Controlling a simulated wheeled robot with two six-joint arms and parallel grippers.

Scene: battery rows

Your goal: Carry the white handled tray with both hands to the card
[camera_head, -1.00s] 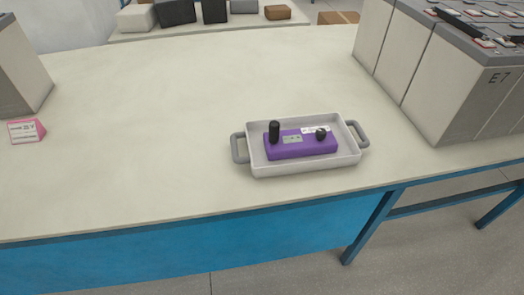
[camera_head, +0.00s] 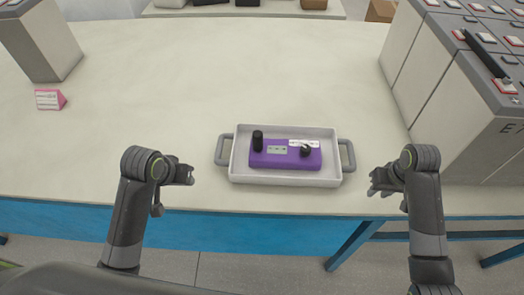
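The white tray (camera_head: 240,172) with grey handles sits on the table near its front edge. A purple device (camera_head: 285,160) with black knobs lies in it. The card (camera_head: 49,99), pink with a white printed face, stands at the far left of the table. My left gripper (camera_head: 190,175) is just left of the tray's left handle (camera_head: 223,150), apart from it. My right gripper (camera_head: 373,184) is right of the tray's right handle (camera_head: 347,155), also apart. The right fingers look parted with nothing between them. The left fingers are too small and dark to judge.
A tall block of grey battery cells (camera_head: 440,80) stands on the right of the table. Another grey box (camera_head: 42,42) stands at the back left. The table (camera_head: 190,85) is clear between the tray and the card. Several boxes sit on a surface behind.

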